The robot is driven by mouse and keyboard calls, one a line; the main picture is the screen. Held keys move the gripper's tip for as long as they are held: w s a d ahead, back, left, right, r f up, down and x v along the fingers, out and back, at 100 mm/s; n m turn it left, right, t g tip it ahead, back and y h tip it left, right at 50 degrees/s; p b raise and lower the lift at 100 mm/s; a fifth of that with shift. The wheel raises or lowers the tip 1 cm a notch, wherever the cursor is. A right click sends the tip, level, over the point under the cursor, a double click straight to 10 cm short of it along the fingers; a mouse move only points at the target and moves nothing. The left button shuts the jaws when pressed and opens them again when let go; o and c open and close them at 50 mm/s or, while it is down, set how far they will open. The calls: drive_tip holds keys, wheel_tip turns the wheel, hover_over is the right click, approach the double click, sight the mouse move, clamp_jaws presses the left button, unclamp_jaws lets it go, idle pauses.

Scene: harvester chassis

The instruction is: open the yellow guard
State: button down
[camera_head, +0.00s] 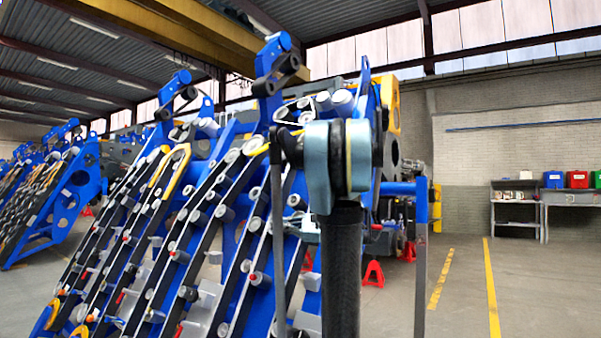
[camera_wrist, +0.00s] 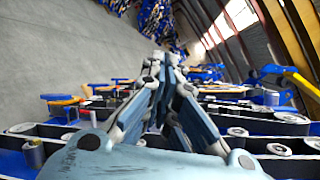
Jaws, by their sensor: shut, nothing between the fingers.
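A yellow-orange panel (camera_head: 391,105) stands upright at the upper right of the blue harvester chassis (camera_head: 255,230) in the head view. It is partly hidden behind blue parts and my arm, and I cannot tell for sure that it is the guard. In the wrist view, a yellow bar (camera_wrist: 302,84) shows at the right beside a blue part. My gripper (camera_wrist: 166,60) is shut and empty in the wrist view, over the chassis rows and apart from the yellow bar.
Sloping rows with rollers and dark bars fill the left and centre. Blue arms (camera_head: 272,65) stick up at the top. Red stands (camera_head: 373,273) are on the floor. The floor at right is clear, with yellow lines (camera_head: 492,290) and a workbench (camera_head: 573,198) behind.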

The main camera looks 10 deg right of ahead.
drive_tip(key=w+d+r+m+t+y, duration=0.1)
drive_tip(key=w+d+r+t+y, duration=0.15)
drive_tip(key=d+r, duration=0.45)
drive_tip(key=w+d+r+m+t+y, duration=0.1)
drive_tip(key=w+d+r+m+y, duration=0.2)
drive_tip(key=d, duration=0.8)
drive_tip(key=w+a+r+n, duration=0.1)
drive_tip(key=w+a+r, duration=0.2)
drive_tip(key=a+r, duration=0.5)
wheel_tip(320, 180, up, 2)
drive_tip(key=shift+r+y, duration=0.1)
drive_tip(key=shift+y, duration=0.35)
drive_tip(key=shift+s, duration=0.1)
